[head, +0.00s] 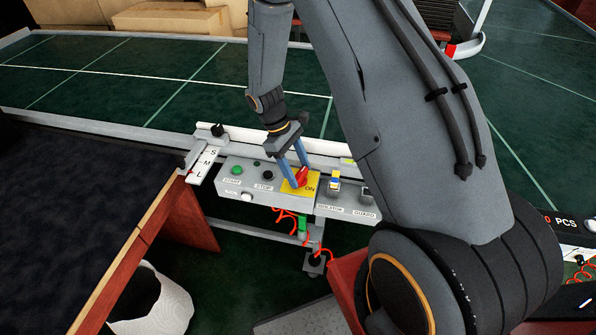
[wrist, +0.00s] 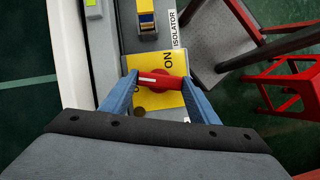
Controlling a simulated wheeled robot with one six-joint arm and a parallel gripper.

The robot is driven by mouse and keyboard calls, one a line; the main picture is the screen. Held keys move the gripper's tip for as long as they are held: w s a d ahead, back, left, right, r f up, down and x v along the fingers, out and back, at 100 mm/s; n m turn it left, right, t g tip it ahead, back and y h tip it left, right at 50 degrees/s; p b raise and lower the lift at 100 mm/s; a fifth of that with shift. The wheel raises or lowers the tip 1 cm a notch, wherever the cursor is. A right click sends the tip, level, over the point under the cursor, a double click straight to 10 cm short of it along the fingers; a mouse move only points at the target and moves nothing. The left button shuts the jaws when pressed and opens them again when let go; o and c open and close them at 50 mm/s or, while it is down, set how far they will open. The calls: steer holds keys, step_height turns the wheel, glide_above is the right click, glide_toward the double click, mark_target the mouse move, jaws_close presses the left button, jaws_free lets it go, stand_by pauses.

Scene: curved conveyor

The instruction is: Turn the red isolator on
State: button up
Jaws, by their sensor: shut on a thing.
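The red isolator is a red rotary handle (wrist: 163,83) on a yellow plate (wrist: 178,62) marked ON. In the head view the handle (head: 302,175) and the plate (head: 288,188) sit on the grey control panel. In the wrist view the handle lies crosswise, its white mark towards the left, not towards the ON label at the plate's upper part. My gripper (wrist: 160,84) is shut on the handle, one blue finger at each end. In the head view my gripper (head: 293,172) reaches down from above; its fingers hide part of the plate.
The panel also has a green START button (head: 236,170), a dark STOP button (head: 268,176) and a yellow-and-blue switch (head: 335,184) right of the plate. The green conveyor (head: 180,85) runs behind. A dark-topped table (head: 70,200) stands at left, and a white bin (head: 155,305) below.

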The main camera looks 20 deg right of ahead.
steer(key=m+y+b, duration=0.1)
steer(key=m, duration=0.2)
steer(key=shift+w+d+m+g, duration=0.1)
steer(key=shift+m+g, duration=0.2)
steer(key=shift+m, duration=0.1)
steer(key=m+y, duration=0.1)
steer(key=m, duration=0.2)
steer(key=shift+d+m+g+b, duration=0.15)
steer(key=shift+m+g+b, duration=0.15)
steer(key=m+y, duration=0.2)
steer(key=m, duration=0.1)
steer(key=shift+d+m, duration=0.1)
steer(key=shift+m, duration=0.2)
steer(key=shift+d+m+t+y, duration=0.1)
steer(key=shift+m+t+y, duration=0.45)
steer(key=shift+m, duration=1.45)
steer(key=o, duration=1)
steer(key=shift+o, duration=0.2)
steer(key=b+v, duration=0.2)
steer(key=v, duration=0.5)
steer(key=shift+d+r, duration=0.2)
steer(key=shift+r, duration=0.2)
